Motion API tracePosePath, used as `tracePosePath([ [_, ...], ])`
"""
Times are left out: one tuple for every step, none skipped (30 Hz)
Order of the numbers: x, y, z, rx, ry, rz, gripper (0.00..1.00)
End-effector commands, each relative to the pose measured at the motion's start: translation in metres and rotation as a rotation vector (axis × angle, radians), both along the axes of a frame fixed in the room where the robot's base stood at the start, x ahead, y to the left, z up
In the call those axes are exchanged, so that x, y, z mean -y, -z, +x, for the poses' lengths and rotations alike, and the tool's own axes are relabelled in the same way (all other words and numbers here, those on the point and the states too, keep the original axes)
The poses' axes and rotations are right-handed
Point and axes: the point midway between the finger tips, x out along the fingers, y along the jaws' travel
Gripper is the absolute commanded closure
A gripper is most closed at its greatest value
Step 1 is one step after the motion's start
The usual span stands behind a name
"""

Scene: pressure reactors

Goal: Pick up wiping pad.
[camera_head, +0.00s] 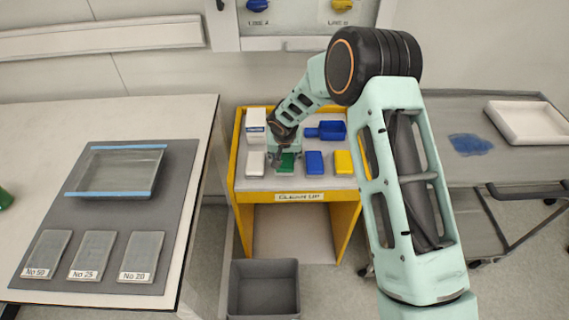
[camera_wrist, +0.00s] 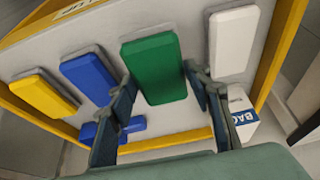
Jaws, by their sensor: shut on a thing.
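The green wiping pad (camera_head: 286,161) is at the yellow clean-up stand, in a row with a white pad (camera_head: 255,163), a blue pad (camera_head: 314,163) and a yellow pad (camera_head: 343,162). In the wrist view the green pad (camera_wrist: 153,66) lies between the two fingers of my gripper (camera_wrist: 160,80), which is shut on its near part across the width. In the head view my gripper (camera_head: 284,154) covers part of the pad from above. I cannot tell whether the pad is clear of the stand's top.
A white box (camera_head: 256,125) and a blue scoop-like item (camera_head: 325,130) stand behind the pads. The stand (camera_head: 240,185) has raised yellow edges. A grey bin (camera_head: 264,288) is on the floor in front. The right table carries a blue spill (camera_head: 470,144) and a white tray (camera_head: 528,122).

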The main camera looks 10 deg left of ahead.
Motion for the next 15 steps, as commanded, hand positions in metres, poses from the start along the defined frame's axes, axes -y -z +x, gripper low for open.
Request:
tracePosePath([
  [-0.006, -0.007, -0.008, 0.001, -0.004, 0.001, 0.78],
  [-0.008, -0.013, -0.011, 0.002, -0.006, 0.001, 0.78],
  [-0.011, -0.019, -0.016, 0.002, -0.006, 0.001, 0.78],
  [-0.013, -0.025, -0.020, 0.003, -0.005, 0.002, 0.78],
  [-0.015, -0.030, -0.024, 0.003, -0.006, 0.001, 0.78],
  [-0.018, -0.036, -0.029, 0.002, -0.005, 0.000, 0.78],
  [-0.020, -0.042, -0.033, 0.003, -0.005, 0.002, 0.78],
  [-0.022, -0.047, -0.036, 0.003, -0.006, 0.001, 0.78],
  [-0.025, -0.054, -0.042, 0.002, -0.005, 0.002, 0.78],
  [-0.027, -0.059, -0.046, 0.002, -0.005, 0.002, 0.78],
  [-0.032, -0.060, -0.053, 0.002, -0.008, 0.001, 0.78],
  [-0.037, -0.063, -0.062, 0.001, -0.009, 0.001, 0.78],
  [-0.039, -0.066, -0.067, 0.001, -0.007, 0.002, 0.78],
  [-0.043, -0.069, -0.073, 0.001, -0.008, 0.001, 0.78],
  [-0.046, -0.073, -0.080, 0.001, -0.008, 0.000, 0.78],
])
